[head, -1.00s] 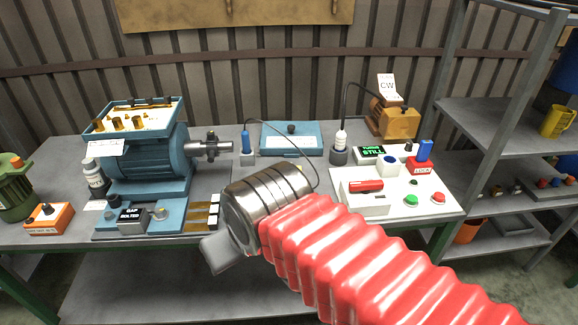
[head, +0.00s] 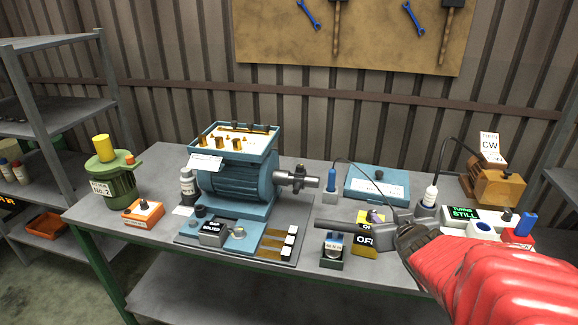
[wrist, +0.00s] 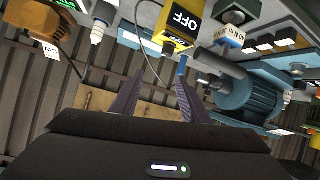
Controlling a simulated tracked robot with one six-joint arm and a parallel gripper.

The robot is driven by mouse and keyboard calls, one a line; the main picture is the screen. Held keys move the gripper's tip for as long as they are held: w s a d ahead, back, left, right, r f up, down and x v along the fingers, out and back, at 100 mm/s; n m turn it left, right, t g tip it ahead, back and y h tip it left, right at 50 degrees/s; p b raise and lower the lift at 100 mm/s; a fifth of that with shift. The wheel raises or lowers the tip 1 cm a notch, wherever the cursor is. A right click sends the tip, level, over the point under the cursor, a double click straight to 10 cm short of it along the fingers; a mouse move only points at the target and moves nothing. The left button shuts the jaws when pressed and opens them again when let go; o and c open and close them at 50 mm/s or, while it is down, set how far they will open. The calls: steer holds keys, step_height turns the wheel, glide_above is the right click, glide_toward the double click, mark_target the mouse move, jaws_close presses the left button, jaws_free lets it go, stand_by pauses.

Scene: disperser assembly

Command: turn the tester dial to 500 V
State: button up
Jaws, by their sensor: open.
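The tester is a yellow unit with a black face reading OFF (head: 365,238), on the bench right of the motor. It also shows at the top of the wrist view (wrist: 182,22). My gripper (head: 340,226) reaches in from the right and partly covers the tester in the head view. In the wrist view my gripper (wrist: 160,74) has its two dark fingers apart, with nothing between them. The tester lies beyond the fingertips, and I see no contact.
The blue motor (head: 238,185) stands left of the tester. A small dark stand (head: 334,252) is just left of it. A blue case (head: 377,186) lies at the back.

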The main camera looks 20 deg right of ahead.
steer(key=shift+s+d+f+t+y, duration=0.2)
steer(key=shift+d+f+t+y, duration=0.15)
steer(key=shift+f, duration=0.2)
steer(key=shift+s+d+f+t+y, duration=0.15)
steer(key=shift+f+t+y, duration=0.1)
steer(key=shift+f+y, duration=0.25)
steer(key=shift+s+d+f+t+y, duration=0.2)
steer(key=shift+f+t+y, duration=0.15)
steer(key=shift+f, duration=0.25)
steer(key=shift+w, duration=0.1)
